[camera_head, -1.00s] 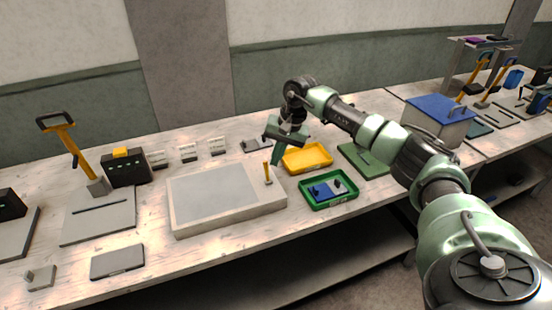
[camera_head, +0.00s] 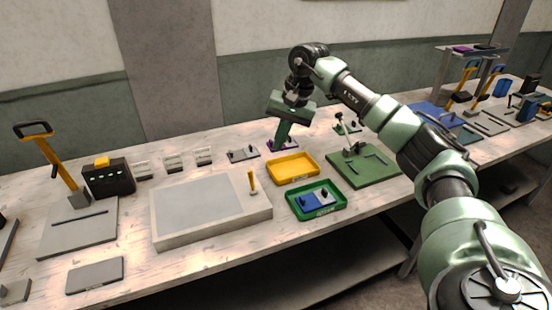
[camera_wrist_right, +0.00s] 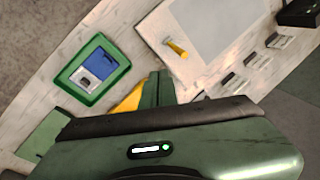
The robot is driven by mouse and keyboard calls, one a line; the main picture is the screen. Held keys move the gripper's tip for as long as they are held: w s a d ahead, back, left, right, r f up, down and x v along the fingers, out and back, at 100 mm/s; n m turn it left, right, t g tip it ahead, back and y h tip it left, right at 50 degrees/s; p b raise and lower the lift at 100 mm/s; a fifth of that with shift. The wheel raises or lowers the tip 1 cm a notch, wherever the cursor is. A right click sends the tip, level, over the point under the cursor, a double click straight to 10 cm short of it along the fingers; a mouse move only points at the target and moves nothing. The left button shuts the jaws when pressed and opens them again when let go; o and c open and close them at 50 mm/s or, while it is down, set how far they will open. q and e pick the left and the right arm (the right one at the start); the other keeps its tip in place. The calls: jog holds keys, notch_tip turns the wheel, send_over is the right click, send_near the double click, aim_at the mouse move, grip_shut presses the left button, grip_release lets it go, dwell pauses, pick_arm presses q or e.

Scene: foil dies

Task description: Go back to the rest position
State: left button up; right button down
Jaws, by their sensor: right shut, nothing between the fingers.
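My right gripper (camera_head: 281,135) hangs above the back of the bench, behind the yellow tray (camera_head: 293,168). Its green fingers are together with nothing between them, and they also show shut in the right wrist view (camera_wrist_right: 158,88). The green tray (camera_head: 341,199) holds a blue piece (camera_head: 312,201) and a grey piece; it also shows in the right wrist view (camera_wrist_right: 112,48). In the right wrist view the gripper partly hides the yellow tray. My left gripper is not in either view.
A green board (camera_head: 372,178) with a lever stands at right, under my right arm. A black box (camera_head: 108,181) and a yellow-handled press (camera_head: 60,172) stand farther left.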

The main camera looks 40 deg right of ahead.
jog(key=shift+v, duration=0.8)
jog(key=shift+d, duration=0.25)
